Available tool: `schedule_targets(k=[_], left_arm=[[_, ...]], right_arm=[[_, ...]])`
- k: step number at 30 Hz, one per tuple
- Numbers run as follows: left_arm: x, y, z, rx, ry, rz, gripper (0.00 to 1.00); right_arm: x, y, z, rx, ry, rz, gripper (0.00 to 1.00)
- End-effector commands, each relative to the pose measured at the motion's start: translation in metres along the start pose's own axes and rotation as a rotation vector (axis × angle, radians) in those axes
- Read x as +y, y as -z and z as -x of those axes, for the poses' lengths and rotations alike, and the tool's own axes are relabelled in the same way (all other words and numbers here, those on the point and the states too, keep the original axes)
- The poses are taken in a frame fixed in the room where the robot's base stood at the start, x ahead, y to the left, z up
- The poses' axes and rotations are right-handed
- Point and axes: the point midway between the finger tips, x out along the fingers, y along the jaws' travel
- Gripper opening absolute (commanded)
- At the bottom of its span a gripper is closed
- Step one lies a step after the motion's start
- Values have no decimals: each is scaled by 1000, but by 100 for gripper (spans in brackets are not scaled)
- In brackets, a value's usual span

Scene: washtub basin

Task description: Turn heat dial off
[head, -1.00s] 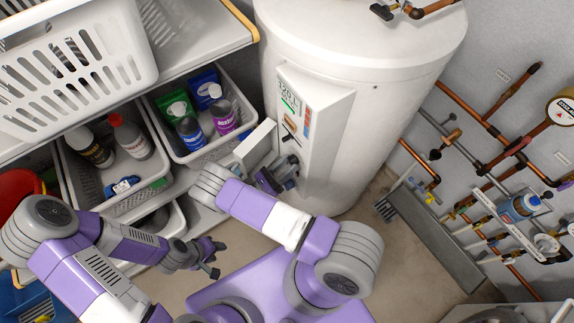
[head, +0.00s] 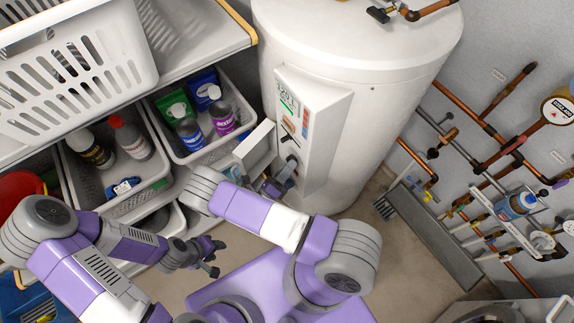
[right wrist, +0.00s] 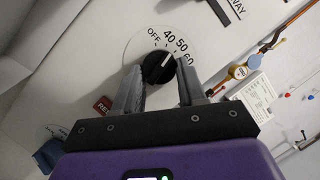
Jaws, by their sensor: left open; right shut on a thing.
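The water heater (head: 370,85) is a white cylinder with a raised control panel (head: 318,110) on its front. In the right wrist view, the heat dial (right wrist: 157,68) is a round black knob with a white pointer line. It sits on a white disc (right wrist: 140,48) marked OFF, 40, 50 and 60. The line points to the upper right, toward the 50 to 60 side and away from OFF. My right gripper (right wrist: 159,86) is shut on the dial, one finger each side. In the head view my right gripper (head: 281,180) is low at the panel. My left gripper (head: 214,258) is open and empty, away from the heater.
White bins (head: 165,160) with bottles stand on the shelf left of the heater. A white basket (head: 135,50) is above them. Copper pipes (head: 480,120) and a small bottle rack (head: 535,228) are on the right wall. Bare floor lies below the heater.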

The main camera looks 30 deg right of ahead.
Motion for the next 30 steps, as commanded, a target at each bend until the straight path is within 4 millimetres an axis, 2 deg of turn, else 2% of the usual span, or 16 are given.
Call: schedule_targets(k=[18, 30], left_arm=[[10, -1, 27, 0, 0, 0, 43], [14, -2, 37, 0, 0, 0, 43]], right_arm=[[-10, -2, -1, -39, -206, 523, 10], [-11, -3, -2, -54, -285, 725, 10]])
